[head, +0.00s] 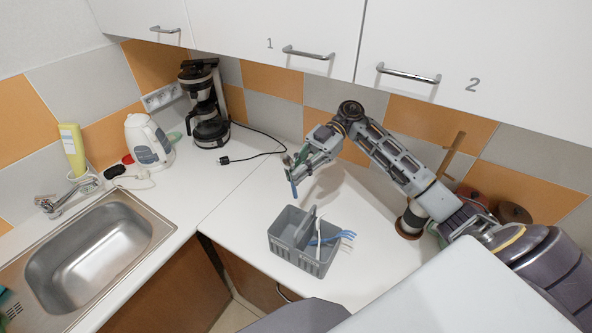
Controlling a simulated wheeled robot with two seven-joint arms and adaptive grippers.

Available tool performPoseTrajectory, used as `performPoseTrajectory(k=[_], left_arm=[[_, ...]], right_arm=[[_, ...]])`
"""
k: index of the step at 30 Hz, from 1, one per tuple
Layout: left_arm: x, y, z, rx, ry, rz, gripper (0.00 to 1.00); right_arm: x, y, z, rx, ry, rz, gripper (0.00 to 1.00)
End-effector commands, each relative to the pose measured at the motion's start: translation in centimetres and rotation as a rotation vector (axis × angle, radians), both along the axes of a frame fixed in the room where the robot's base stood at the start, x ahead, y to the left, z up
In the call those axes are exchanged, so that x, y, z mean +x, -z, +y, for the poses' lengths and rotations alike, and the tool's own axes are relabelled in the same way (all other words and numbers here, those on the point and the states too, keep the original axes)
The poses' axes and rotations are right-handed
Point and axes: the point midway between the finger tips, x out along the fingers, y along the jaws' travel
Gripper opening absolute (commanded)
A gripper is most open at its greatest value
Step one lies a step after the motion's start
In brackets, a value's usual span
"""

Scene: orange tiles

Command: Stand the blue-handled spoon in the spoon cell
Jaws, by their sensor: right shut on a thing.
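My right gripper (297,164) reaches in from the right and is shut on the blue-handled spoon (294,187). The spoon's blue part hangs down below the fingers, nearly upright; its other end is too small and covered to make out. The grey cutlery caddy (289,252) stands on the white counter, below and slightly right of the gripper in the picture. The spoon is apart from it. Blue-handled forks (345,236) and a pale utensil (318,237) lean in its right part. I cannot tell which cell is the spoon cell. My left gripper is out of view.
A coffee maker (205,105) and a white kettle (147,140) stand at the back left, with a black cord (262,137) on the counter. The sink (92,250) is at the left. Brown pots (515,213) stand at the right. Cabinets (290,30) hang above.

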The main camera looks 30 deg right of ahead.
Motion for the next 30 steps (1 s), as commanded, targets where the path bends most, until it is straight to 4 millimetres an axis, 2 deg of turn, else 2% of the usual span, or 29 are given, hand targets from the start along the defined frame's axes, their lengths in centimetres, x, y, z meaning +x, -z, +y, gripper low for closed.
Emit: performPoseTrajectory(k=[14, 30], left_arm=[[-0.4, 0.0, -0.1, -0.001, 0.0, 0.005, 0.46], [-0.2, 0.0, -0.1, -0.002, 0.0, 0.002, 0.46]], right_arm=[[0.0, 0.3, 0.0, 0.001, 0.0, 0.001, 0.0], [0.0, 2.7, 0.0, 0.001, 0.0, 0.001, 0.0]])
